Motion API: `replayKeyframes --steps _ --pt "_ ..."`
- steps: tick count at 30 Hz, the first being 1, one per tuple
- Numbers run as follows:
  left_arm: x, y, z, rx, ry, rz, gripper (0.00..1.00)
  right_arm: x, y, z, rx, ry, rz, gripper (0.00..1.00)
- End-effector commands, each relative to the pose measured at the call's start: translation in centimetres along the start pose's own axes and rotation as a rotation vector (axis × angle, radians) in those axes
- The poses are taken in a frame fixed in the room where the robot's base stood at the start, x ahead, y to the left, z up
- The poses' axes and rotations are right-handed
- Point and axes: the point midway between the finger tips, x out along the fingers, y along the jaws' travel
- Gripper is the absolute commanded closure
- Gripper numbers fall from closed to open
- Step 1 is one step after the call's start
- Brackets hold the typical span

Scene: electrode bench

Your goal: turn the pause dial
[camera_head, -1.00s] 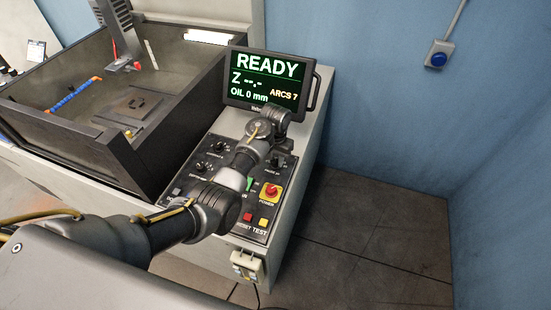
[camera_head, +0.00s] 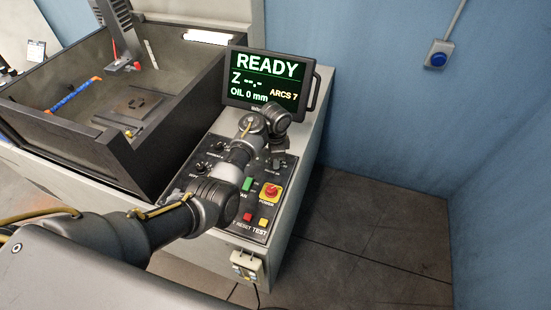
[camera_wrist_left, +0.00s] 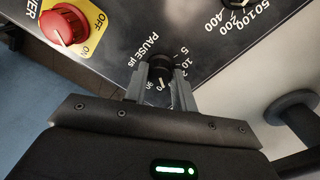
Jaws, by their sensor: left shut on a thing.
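The pause dial (camera_wrist_left: 160,67) is a small black knob on the dark control panel, with "PAUSE µs" and a ring of numbers printed beside it in the left wrist view. The two grey fingers of my left gripper (camera_wrist_left: 161,86) are on either side of the knob and shut on it. In the head view my left arm reaches over the panel (camera_head: 205,172) from the left, and its wrist hides much of the dial area below the screen. My right gripper is not in view.
A screen (camera_head: 265,80) reading READY stands behind the panel. A red power knob (camera_wrist_left: 63,26) on a yellow plate is close to the dial. A green button (camera_head: 247,184), red button (camera_head: 247,217) and yellow button (camera_head: 263,221) are nearby. An open tank (camera_head: 125,150) is on the left.

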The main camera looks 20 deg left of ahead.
Motion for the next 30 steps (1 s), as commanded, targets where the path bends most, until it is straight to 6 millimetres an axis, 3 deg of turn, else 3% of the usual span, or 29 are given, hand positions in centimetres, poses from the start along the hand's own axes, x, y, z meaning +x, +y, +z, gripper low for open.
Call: replayKeyframes --steps 18,30 --pt "-0.16 -0.15 -0.03 0.549 0.002 -0.003 0.96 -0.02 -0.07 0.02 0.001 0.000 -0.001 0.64" --pt "-0.15 -0.15 -0.01 0.737 0.001 -0.004 0.96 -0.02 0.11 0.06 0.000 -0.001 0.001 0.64"
